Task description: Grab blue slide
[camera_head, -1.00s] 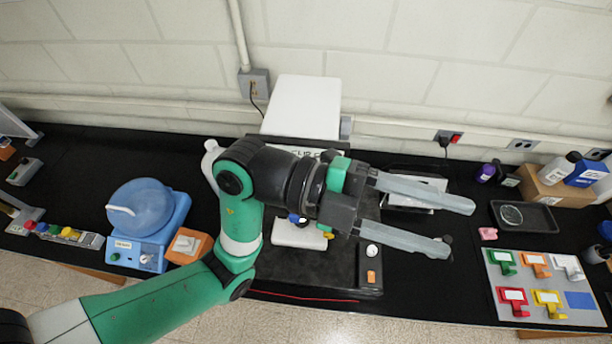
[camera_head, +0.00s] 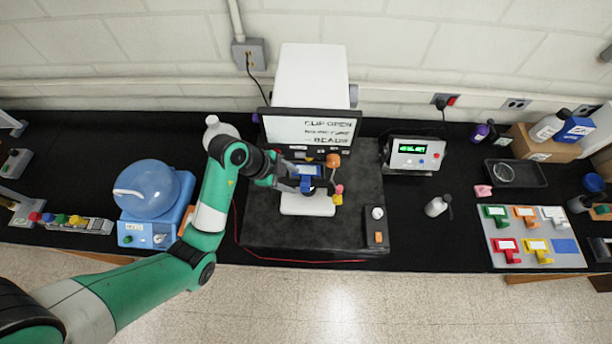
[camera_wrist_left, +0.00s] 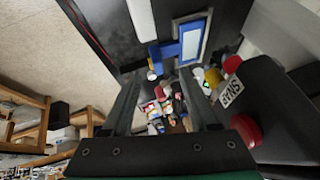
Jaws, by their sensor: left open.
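The blue slide (camera_head: 306,184) sits at the stage of the microscope-like device in the middle of the table. In the left wrist view the slide (camera_wrist_left: 192,42) is a blue frame with a pale window, set in a grey holder, and its blue tab points toward the gap between my fingers. My left gripper (camera_head: 298,178) is at the stage, close to the slide. In the wrist view the left gripper's fingers (camera_wrist_left: 163,76) are apart, with the tab just beyond their tips. I cannot tell whether they touch it. My right gripper is not in view.
A monitor (camera_head: 312,128) stands behind the stage. Colored knobs (camera_head: 334,160) sit close right of the gripper. A green-display box (camera_head: 412,155), a small bottle (camera_head: 436,206) and a board of colored clips (camera_head: 530,240) with a bare blue square are to the right. A blue-domed device (camera_head: 152,200) is left.

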